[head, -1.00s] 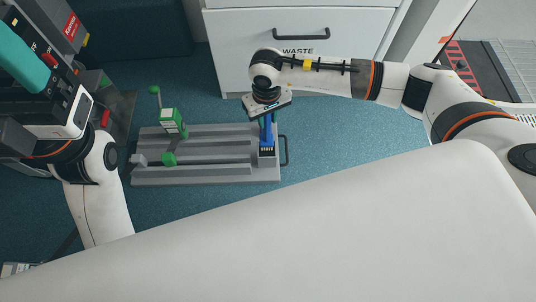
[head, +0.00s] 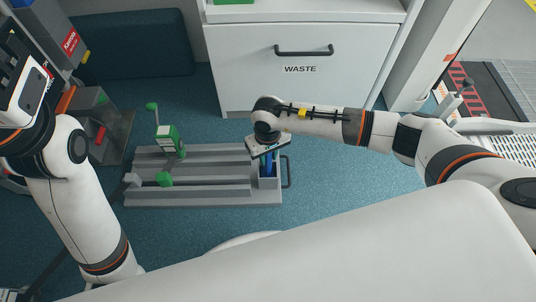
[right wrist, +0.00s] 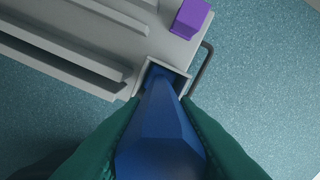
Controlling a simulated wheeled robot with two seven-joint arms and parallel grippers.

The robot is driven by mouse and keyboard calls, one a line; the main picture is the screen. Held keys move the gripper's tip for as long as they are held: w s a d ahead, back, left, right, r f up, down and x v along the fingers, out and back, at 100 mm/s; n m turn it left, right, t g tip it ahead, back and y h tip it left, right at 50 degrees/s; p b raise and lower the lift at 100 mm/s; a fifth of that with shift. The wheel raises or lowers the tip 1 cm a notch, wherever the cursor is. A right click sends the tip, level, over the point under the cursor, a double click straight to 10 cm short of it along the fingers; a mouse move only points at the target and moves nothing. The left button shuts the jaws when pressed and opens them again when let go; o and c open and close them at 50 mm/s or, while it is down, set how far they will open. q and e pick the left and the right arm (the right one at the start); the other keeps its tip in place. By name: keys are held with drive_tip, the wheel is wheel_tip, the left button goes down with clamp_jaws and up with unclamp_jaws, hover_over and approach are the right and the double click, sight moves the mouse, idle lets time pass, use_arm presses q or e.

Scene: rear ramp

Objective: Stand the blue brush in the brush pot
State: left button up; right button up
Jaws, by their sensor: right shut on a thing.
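My right gripper (head: 268,157) points down over the right end of the grey tray, shut on the blue brush (head: 267,168). In the right wrist view the brush (right wrist: 160,125) lies between the green fingers (right wrist: 160,145). Its far end reaches into the opening of the square grey brush pot (right wrist: 182,82). The pot (head: 271,183) also shows in the head view at the tray's right end. I cannot tell whether the brush touches its bottom. My left gripper's body shows at the left edge of the head view; its fingers are out of frame.
The grey tray (head: 215,190) with long ribs lies on the blue floor, with green-handled parts (head: 168,140) on its left half. A purple block (right wrist: 190,17) sits beside the pot. A dark handle (head: 287,172) is at the tray's right end. A white WASTE cabinet (head: 300,88) stands behind.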

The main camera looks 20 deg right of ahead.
drive_tip(key=shift+f, duration=0.2)
drive_tip(key=o, duration=1)
drive_tip(key=shift+r, duration=0.1)
